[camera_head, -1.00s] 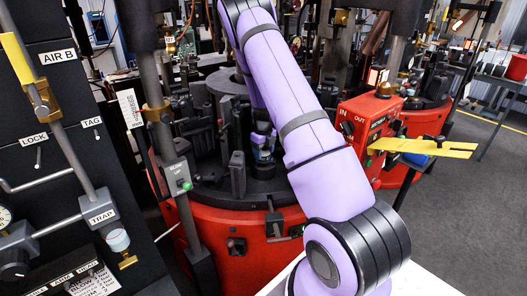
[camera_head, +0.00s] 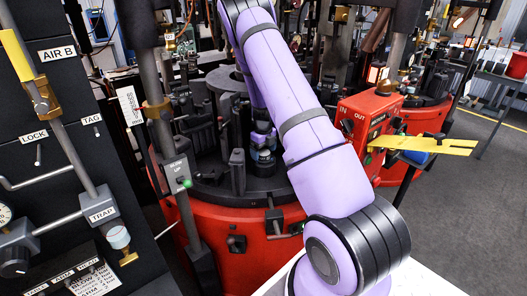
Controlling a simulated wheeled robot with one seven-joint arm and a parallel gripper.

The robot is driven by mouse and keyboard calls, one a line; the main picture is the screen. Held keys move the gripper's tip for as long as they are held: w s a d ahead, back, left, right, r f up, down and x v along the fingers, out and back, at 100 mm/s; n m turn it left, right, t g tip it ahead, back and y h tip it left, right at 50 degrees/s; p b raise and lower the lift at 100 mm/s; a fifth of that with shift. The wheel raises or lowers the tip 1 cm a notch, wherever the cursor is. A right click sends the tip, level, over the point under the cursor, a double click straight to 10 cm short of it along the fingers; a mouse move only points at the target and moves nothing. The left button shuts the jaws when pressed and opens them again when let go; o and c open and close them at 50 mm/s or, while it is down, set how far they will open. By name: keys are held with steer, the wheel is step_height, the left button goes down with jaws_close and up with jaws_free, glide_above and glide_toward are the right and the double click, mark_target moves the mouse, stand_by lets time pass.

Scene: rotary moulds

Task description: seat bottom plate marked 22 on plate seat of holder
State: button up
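The rotary mould machine (camera_head: 225,216) has a red round base and a dark round table top (camera_head: 214,186) with several dark upright mould parts and posts. My purple arm crosses in front of it and reaches down behind its own upper links. A small purple and dark part of my wrist (camera_head: 263,141) shows low among the mould parts. My gripper's fingers cannot be made out there. The bottom plate marked 22, the holder and its plate seat cannot be told apart at this size, and my arm hides part of that area.
A black panel (camera_head: 45,170) with levers and labels stands at the left. A grey post with a switch box (camera_head: 178,174) stands before the machine. A red control box (camera_head: 370,125) with a yellow bar (camera_head: 425,145) is at the right. Grey floor (camera_head: 470,200) is clear at far right.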

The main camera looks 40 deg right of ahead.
step_height(320, 180, up, 11)
steer(key=shift+f, duration=0.15)
stand_by(0.6)
step_height(320, 180, up, 7)
glide_above(263, 152)
steer(key=shift+s, duration=0.15)
stand_by(0.9)
stand_by(0.5)
